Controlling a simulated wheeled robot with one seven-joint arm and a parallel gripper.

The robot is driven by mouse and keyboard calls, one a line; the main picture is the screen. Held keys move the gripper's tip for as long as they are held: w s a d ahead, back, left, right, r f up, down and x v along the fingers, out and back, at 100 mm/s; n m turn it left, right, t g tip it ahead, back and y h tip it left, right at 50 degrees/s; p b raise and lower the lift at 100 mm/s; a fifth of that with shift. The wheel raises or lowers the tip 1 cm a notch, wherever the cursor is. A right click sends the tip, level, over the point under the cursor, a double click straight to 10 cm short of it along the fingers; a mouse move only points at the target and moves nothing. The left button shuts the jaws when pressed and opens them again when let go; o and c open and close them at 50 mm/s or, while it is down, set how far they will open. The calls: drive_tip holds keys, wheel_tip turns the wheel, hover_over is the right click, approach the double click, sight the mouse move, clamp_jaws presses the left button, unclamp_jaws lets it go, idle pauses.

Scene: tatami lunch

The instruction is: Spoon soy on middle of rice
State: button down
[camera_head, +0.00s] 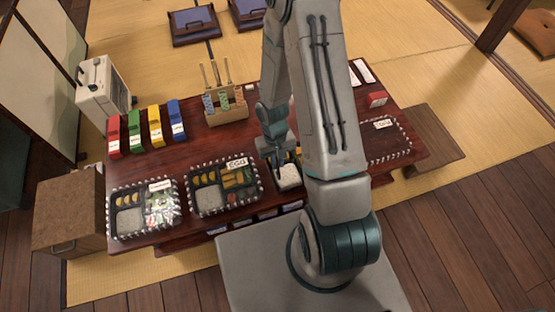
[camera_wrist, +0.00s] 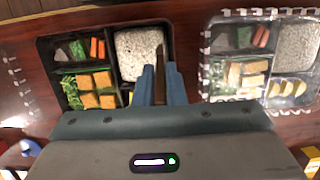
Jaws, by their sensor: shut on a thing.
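My gripper (camera_head: 279,156) is low over the open lunch box in the middle of the table. In the wrist view, its fingers (camera_wrist: 160,82) are shut on a thin brown handle (camera_wrist: 159,62), which looks like a spoon's. The spoon's bowl is not clear, and I cannot tell whether it holds soy. White rice (camera_wrist: 138,48) fills one compartment of the black lunch box (camera_wrist: 47,48), just beyond the fingertips. The rice also shows in the head view (camera_head: 288,178), partly hidden by my arm. I see no clear soy mark on it.
Lidded boxes stand on both sides: an egg one (camera_head: 226,187), another at far left (camera_head: 145,207), one at right (camera_head: 388,142). Behind are a wooden holder (camera_head: 228,115) with several upright handles and a row of red (camera_head: 113,136), green, yellow and blue containers.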

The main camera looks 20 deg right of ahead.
drive_tip(key=shift+b+x, duration=0.8)
drive_tip(key=shift+x, duration=0.15)
idle(0.6)
drive_tip(key=shift+w+d, duration=0.15)
drive_tip(key=shift+w, duration=0.05)
drive_tip(key=shift+d+r, duration=0.15)
drive_tip(key=shift+d, duration=0.75)
drive_tip(key=shift+d, duration=0.15)
drive_tip(key=shift+d, duration=0.95)
drive_tip(key=shift+d, duration=0.1)
drive_tip(key=shift+d+p, duration=0.3)
drive_tip(key=shift+d, duration=0.7)
